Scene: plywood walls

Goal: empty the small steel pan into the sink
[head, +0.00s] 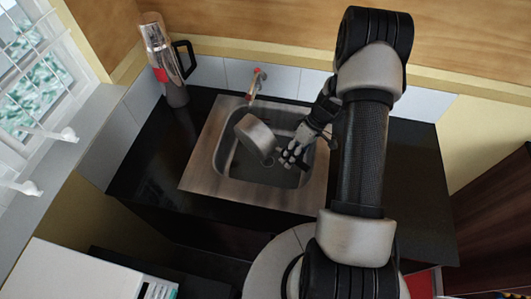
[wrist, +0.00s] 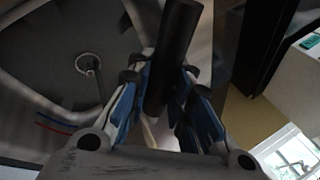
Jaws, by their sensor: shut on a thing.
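The small steel pan (head: 255,135) is tilted steeply over the sink in the head view, its outer side and base towards the camera. Its inside and anything in it are hidden. My gripper (head: 291,154) is to the right of the pan, above the basin. In the wrist view my gripper (wrist: 160,75) has its blue-padded fingers shut around the dark pan handle (wrist: 176,45). The steel sink (head: 208,164) is set in the black counter, and its basin lies below the pan and gripper. A round drain (wrist: 90,63) shows in the wrist view.
A tap (head: 257,82) with a red part stands behind the basin. A steel flask (head: 163,58) with a black handle stands at the back left. A window (head: 35,70) is on the left. The black counter (head: 150,160) left of the sink is clear.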

